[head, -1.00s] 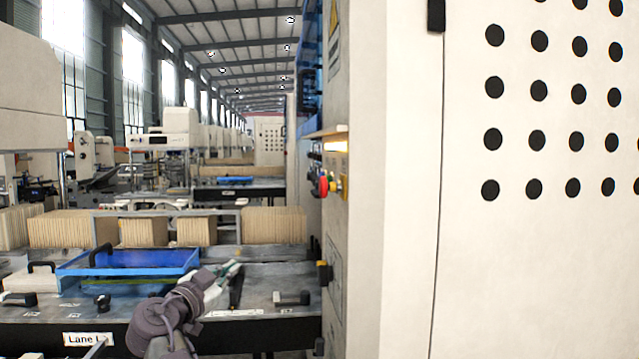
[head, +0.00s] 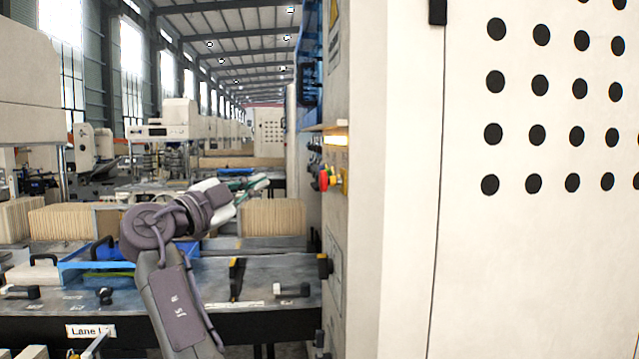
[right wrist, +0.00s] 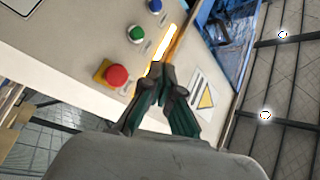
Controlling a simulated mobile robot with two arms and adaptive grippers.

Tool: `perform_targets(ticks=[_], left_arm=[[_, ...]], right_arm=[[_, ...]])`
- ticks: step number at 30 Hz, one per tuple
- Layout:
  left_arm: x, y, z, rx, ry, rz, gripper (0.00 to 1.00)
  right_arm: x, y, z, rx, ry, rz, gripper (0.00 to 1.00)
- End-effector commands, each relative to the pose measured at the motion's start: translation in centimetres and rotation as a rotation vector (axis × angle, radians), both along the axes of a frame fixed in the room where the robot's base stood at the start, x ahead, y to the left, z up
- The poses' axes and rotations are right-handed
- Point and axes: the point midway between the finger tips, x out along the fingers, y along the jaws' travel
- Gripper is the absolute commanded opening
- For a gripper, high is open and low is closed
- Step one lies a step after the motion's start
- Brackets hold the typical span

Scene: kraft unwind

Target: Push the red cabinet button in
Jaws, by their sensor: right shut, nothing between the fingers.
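The red button (head: 323,180) is a red mushroom head on a yellow base, on the narrow side face of the white cabinet (head: 365,250) in the head view. In the right wrist view the red button (right wrist: 116,75) sits on the panel, left of my fingertips. My right gripper (right wrist: 163,75) is shut and empty, its dark fingers together close to the panel near a lit yellow strip. In the head view my right gripper (head: 262,181) points right toward the panel, with a gap left of the button. Whether the fingertips touch the panel cannot be told. My left gripper is not in view.
A green button (right wrist: 136,34) and a blue button (right wrist: 155,5) sit on the same panel. A bench (head: 240,312) with a blue tray (head: 75,270) and stacks of brown sheets (head: 275,217) lies below and left of the cabinet.

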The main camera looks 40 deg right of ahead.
Motion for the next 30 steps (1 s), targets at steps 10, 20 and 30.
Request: perform_targets(ticks=[10, 20, 30], left_arm=[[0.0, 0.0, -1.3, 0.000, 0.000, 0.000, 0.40], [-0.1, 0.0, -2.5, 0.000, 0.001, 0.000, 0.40], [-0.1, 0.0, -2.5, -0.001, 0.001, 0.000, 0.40]], right_arm=[[-2.4, -4.0, -0.3, 0.000, -0.001, 0.000, 0.00], [-4.1, -6.7, -0.2, 0.000, 0.000, -0.001, 0.00], [-4.2, -6.9, 0.0, -0.001, 0.001, 0.000, 0.00]])
